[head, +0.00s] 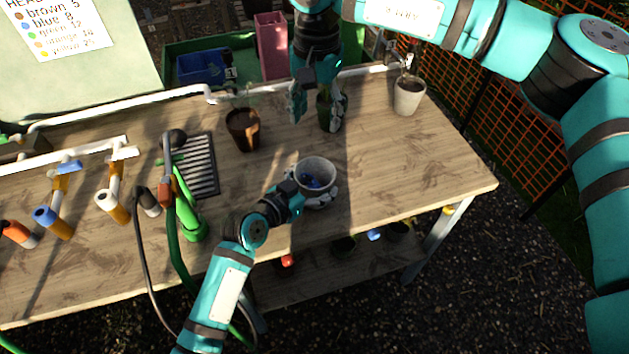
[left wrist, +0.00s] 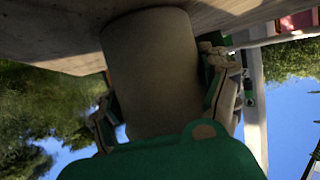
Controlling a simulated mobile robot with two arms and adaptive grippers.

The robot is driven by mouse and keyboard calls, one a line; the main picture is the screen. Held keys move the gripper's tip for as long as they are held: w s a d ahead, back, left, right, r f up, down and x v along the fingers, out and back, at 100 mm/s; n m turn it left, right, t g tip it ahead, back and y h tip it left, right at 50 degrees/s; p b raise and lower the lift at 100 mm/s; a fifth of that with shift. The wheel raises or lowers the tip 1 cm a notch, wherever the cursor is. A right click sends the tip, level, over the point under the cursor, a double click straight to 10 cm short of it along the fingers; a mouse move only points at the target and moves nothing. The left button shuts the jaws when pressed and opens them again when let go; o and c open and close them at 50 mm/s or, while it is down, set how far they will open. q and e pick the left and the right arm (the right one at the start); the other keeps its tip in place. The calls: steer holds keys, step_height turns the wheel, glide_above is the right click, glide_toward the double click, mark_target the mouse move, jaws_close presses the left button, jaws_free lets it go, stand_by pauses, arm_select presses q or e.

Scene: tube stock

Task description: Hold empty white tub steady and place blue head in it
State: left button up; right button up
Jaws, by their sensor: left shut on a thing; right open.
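The white tub (head: 331,169) stands near the front of the wooden table, right of the middle. My left gripper (head: 318,196) is shut around its sides; the left wrist view shows the tub (left wrist: 155,75) between the two fingers. A small blue thing, which looks like the blue head (head: 310,181), lies inside the tub. My right gripper (head: 318,108) is open behind the tub, pointing down. A dark green pot (head: 324,110) shows between its fingers; I cannot tell whether they touch it.
A brown pot (head: 243,138) stands behind and left of the tub, and a pale pot (head: 408,100) at the back right. The table's right front is clear.

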arm_select(q)
steer(key=shift+f, duration=0.1)
steer(key=o, duration=1.1)
steer(key=v, duration=1.2)
steer(key=shift+a, duration=0.1)
